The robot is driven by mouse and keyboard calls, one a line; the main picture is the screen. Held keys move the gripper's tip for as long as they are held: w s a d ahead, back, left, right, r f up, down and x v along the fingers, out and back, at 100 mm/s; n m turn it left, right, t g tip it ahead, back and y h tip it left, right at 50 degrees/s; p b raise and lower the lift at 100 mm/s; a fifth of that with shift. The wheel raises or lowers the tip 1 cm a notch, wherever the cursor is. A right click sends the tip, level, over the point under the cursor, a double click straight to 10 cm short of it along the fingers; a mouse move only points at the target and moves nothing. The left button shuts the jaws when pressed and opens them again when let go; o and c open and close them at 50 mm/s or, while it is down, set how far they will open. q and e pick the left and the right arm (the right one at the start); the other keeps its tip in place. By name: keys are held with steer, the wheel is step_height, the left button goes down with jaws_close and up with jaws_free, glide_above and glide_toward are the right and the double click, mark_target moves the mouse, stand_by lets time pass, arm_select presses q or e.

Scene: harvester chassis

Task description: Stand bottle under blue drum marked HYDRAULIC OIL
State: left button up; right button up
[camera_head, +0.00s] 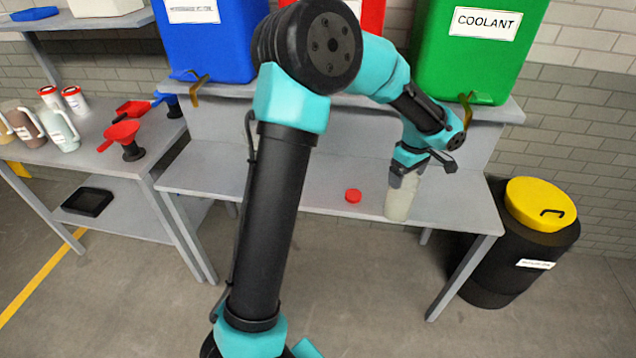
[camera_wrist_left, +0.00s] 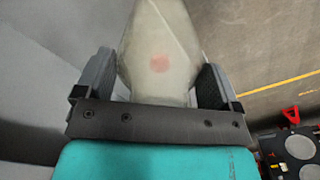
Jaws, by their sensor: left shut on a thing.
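A pale, cloudy bottle (camera_head: 399,200) is upright at the right part of the grey bench, below the green drum. My left gripper (camera_head: 408,172) is shut on its upper part. In the left wrist view the bottle (camera_wrist_left: 160,50) sits between both fingers of my left gripper (camera_wrist_left: 155,85). Whether its base touches the bench I cannot tell. The blue drum (camera_head: 215,45) stands on the raised shelf at left, its label partly cut off and too blurred to read surely. A tap (camera_head: 195,88) sticks out at its lower front. My right gripper is out of view.
A red cap (camera_head: 353,196) lies on the bench (camera_head: 280,190) left of the bottle. The green COOLANT drum (camera_head: 470,55) and a red drum (camera_head: 372,15) share the shelf. Funnels (camera_head: 124,138) and jugs stand on the left table. A black bin (camera_head: 510,260) with yellow lid stands at right.

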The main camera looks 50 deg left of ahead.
arm_select(q)
steer(key=s+a+n, duration=0.3)
steer(key=s+a, duration=0.2)
steer(key=a, duration=0.1)
steer(key=shift+s+r+n, duration=0.25)
steer(key=shift+s+n, duration=0.15)
steer(key=w+a+f, duration=0.1)
steer(key=w+a, duration=0.8)
steer(key=w, duration=0.4)
steer(key=shift+f, duration=0.25)
steer(key=shift+a+f, duration=0.1)
steer(key=shift+f, duration=1.75)
